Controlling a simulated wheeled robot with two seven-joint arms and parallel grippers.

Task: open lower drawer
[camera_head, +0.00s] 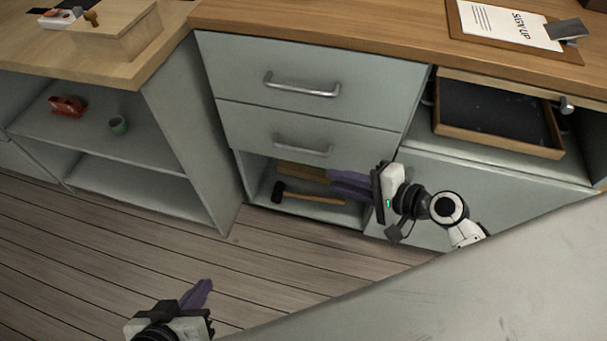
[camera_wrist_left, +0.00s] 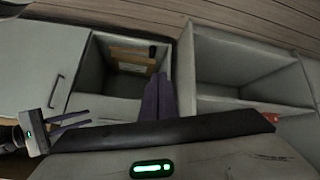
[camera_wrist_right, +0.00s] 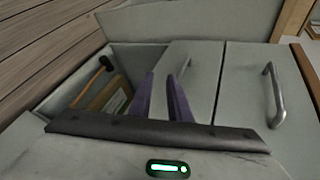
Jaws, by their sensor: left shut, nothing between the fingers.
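The lower drawer (camera_head: 258,128) is a pale grey front with a metal bar handle (camera_head: 303,147). It looks flush with the upper drawer (camera_head: 240,70) above it, so it appears closed. My right gripper (camera_head: 332,183) is just below and right of that handle, in front of the open compartment, with its purple fingers apart and empty.
A dark-bottomed tray drawer (camera_head: 498,145) sticks out at the right. The floor between is clear.

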